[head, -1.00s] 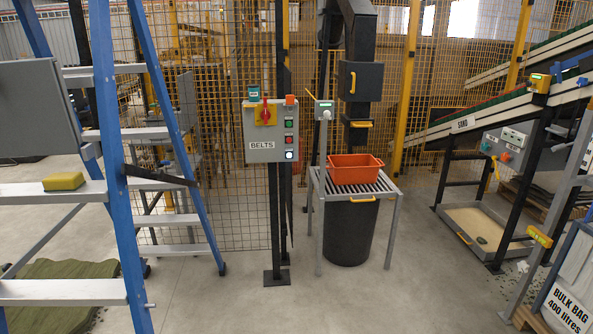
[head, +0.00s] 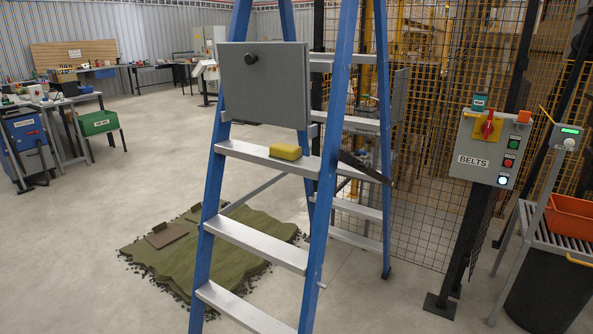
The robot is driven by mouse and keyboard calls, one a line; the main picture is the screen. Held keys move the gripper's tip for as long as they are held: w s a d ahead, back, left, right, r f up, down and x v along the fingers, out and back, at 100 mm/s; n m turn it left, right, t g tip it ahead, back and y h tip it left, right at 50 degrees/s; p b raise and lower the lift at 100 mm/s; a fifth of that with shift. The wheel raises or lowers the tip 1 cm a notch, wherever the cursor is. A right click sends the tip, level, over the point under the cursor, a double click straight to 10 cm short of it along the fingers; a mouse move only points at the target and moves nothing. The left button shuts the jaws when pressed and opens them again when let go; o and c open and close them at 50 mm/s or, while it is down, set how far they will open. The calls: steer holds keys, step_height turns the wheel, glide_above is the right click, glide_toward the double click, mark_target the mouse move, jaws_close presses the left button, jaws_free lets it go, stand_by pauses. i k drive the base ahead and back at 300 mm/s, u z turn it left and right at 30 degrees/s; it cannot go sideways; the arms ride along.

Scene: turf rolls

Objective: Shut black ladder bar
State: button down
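A blue stepladder (head: 213,185) with grey treads stands in the middle of the head view. Its black bar (head: 364,167) runs from the near right blue rail at about mid height. It slopes down to the right, and its free-looking end passes the rear blue leg. I cannot tell whether the bar is latched to that leg. The bar's left end is partly hidden by the near rail. My gripper is not in view.
A yellow sponge-like block (head: 286,152) lies on a tread below a grey panel (head: 263,85) with a black knob. Turf (head: 200,250) lies on the floor behind the ladder. A BELTS control box (head: 487,148) and mesh fence stand to the right. Open floor lies left.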

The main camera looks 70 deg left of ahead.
mark_target(342, 156)
steer(key=u, duration=1.65)
steer(key=i, duration=0.5)
steer(key=u, duration=0.5)
steer(key=k, duration=0.4)
steer(key=z, duration=0.4)
